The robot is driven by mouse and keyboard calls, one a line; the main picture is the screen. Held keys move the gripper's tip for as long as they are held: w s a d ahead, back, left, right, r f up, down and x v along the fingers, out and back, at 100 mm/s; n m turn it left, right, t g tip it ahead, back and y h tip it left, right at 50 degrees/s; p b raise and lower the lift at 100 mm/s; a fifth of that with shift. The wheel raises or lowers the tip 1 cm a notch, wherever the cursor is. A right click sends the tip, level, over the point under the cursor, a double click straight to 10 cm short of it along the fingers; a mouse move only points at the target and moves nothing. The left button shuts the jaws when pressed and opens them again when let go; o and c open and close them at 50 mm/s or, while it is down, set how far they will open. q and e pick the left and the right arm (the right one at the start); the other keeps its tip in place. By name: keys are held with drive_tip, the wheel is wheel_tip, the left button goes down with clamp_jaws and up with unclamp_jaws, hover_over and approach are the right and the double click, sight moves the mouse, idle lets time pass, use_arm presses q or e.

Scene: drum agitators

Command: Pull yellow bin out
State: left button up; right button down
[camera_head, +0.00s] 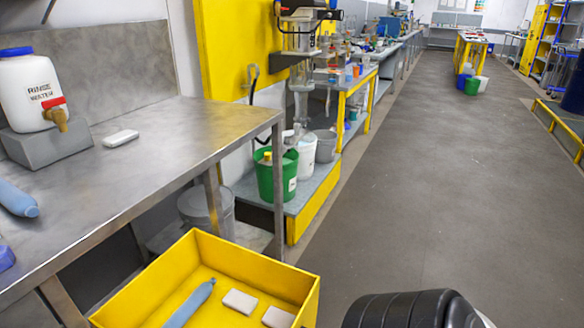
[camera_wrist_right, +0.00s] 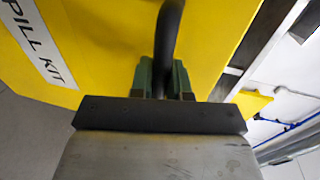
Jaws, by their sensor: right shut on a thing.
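The yellow bin (camera_head: 305,302) is an open-topped box at the bottom of the head view, beside and partly past the steel table. It holds a grey-blue cylinder (camera_head: 190,304) and white blocks (camera_head: 240,301). In the right wrist view its yellow face (camera_wrist_right: 100,40) carries a "SPILL KIT" label (camera_wrist_right: 38,38). My right gripper (camera_wrist_right: 163,78) has its green fingers on both sides of the bin's dark handle (camera_wrist_right: 169,35) and is shut on it. My left gripper is not in view.
The steel table (camera_head: 150,130) stands at left with a rinse water jug (camera_head: 30,95) on it. Its front leg (camera_head: 278,195) is close behind the bin. A green bucket (camera_head: 275,180) stands on a low yellow-edged platform. The grey floor (camera_head: 430,200) at right is clear.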

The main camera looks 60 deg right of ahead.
drive_tip(key=shift+s, duration=0.15)
drive_tip(key=c, duration=1.1)
unclamp_jaws()
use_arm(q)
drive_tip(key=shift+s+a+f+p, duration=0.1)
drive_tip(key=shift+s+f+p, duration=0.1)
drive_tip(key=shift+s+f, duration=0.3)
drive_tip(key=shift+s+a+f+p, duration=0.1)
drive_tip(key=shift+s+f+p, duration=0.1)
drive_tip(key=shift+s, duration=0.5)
use_arm(e)
drive_tip(key=v, duration=1)
drive_tip(key=shift+s, duration=0.35)
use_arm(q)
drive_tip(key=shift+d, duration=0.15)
use_arm(e)
drive_tip(key=shift+d, duration=0.15)
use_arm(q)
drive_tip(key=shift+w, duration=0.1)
